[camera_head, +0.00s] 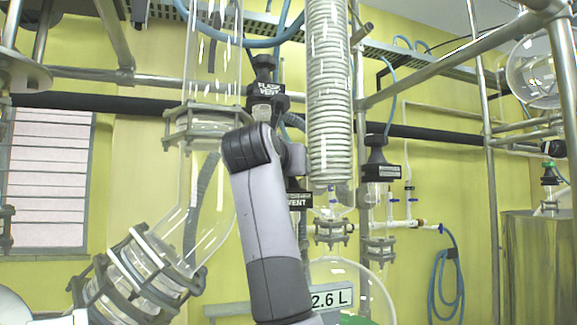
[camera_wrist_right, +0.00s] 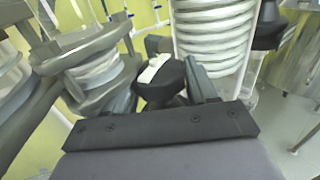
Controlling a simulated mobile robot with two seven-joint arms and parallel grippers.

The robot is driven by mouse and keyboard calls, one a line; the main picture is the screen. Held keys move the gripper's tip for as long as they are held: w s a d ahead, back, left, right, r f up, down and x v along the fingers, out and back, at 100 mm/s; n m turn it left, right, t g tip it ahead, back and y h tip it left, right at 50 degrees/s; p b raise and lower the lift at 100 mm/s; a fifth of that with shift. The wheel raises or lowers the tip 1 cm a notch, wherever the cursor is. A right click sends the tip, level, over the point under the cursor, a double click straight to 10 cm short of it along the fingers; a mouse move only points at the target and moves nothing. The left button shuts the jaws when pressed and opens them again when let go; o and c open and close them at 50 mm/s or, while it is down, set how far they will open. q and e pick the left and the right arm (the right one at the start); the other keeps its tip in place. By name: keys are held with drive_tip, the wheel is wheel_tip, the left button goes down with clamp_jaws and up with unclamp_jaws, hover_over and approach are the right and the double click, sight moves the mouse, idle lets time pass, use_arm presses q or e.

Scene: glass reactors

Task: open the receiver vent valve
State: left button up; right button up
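A black vent valve with a label ending in "VENT" (camera_head: 299,199) is beside the coiled condenser in the head view, partly hidden behind my right arm; the upper line of its label is unreadable. Another black valve, labelled "FLASK VENT" (camera_head: 268,92), is higher up. My right gripper is hidden behind its own arm in the head view. In the right wrist view my right gripper (camera_wrist_right: 164,88) has its fingers on either side of a black knob with a white mark (camera_wrist_right: 158,76). I cannot tell whether the fingers press on it.
The coiled glass condenser (camera_head: 329,90) stands just right of the vent valve. A wide glass tube with clamps (camera_head: 205,120) is on the left. Metal frame pipes (camera_head: 362,120) and another black-topped fitting (camera_head: 377,170) are on the right. A glass vessel labelled 2.6 L (camera_head: 378,300) is below.

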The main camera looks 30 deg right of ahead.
drive_tip(key=c, duration=0.4)
drive_tip(key=shift+t, duration=0.3)
drive_tip(key=shift+f+n+t+y+b, duration=0.1)
drive_tip(key=shift+n+t+y+b, duration=0.65)
drive_tip(key=shift+n+y, duration=0.35)
drive_tip(key=n+t+y, duration=0.1)
drive_tip(key=y, duration=0.1)
drive_tip(key=n+t+y+b, duration=0.1)
drive_tip(key=n+t+y, duration=0.1)
drive_tip(key=y, duration=0.1)
drive_tip(key=shift+b, duration=0.3)
drive_tip(key=n+t+y+b, duration=0.1)
drive_tip(key=n+y, duration=0.2)
drive_tip(key=y, duration=0.2)
drive_tip(key=shift+n, duration=0.4)
drive_tip(key=shift+n+g+y+b, duration=0.2)
drive_tip(key=shift+n+y+b, duration=0.3)
drive_tip(key=shift+n+y, duration=0.65)
drive_tip(key=shift+n+g+y+b, duration=0.15)
drive_tip(key=shift+n+y+b, duration=0.35)
drive_tip(key=shift+y, duration=1.15)
